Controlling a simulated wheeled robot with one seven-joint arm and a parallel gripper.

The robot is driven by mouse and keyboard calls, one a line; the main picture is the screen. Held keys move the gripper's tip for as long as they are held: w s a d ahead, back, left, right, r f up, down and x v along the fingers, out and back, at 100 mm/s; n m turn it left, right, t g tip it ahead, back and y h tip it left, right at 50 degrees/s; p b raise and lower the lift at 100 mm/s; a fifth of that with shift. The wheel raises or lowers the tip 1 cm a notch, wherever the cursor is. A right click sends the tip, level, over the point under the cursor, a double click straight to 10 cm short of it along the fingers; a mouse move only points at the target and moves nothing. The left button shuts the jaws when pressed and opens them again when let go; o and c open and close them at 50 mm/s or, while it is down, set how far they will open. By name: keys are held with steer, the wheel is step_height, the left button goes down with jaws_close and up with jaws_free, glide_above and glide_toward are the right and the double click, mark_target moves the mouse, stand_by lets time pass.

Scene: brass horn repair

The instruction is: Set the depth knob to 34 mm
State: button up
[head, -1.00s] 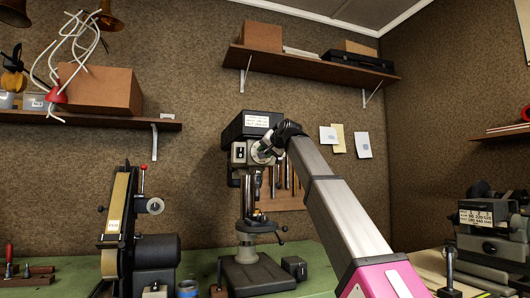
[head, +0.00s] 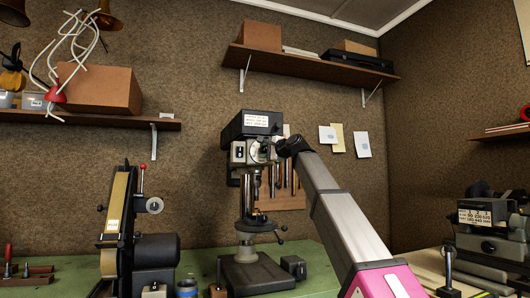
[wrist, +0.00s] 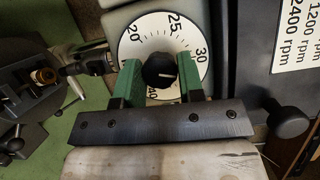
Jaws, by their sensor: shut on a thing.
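The depth knob (wrist: 158,72) is a round black knob with a white pointer line, in front of a white dial (wrist: 130,48) on the drill press (head: 239,128). The dial shows 20, 25 and 30; its lower part is mostly hidden by my fingers. The pointer line points right, a little below the 30 mark as seen; I cannot read an exact value. My gripper (wrist: 160,84) has green fingers on both sides of the knob and is shut on it. In the head view my gripper (head: 268,152) is at the drill press head, its fingers hard to make out.
A black side knob (wrist: 288,121) and an rpm plate (wrist: 297,30) are right of the dial. A belt sander (head: 120,225) stands left on the green bench (head: 318,262). Another machine (head: 487,235) is at the right. A shelf (head: 310,66) hangs above.

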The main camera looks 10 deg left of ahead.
steer(key=m+t, duration=0.1)
steer(key=m, duration=0.1)
steer(key=m+y, duration=0.1)
steer(key=m, duration=0.2)
steer(key=shift+f+m+t, duration=0.15)
steer(key=shift+m+t, duration=0.15)
steer(key=shift+t, duration=0.1)
stand_by(0.3)
steer(key=o, duration=0.9)
steer(key=shift+d, duration=0.1)
steer(key=v, duration=1)
steer(key=shift+s+d+f, duration=0.2)
steer(key=shift+d, duration=0.05)
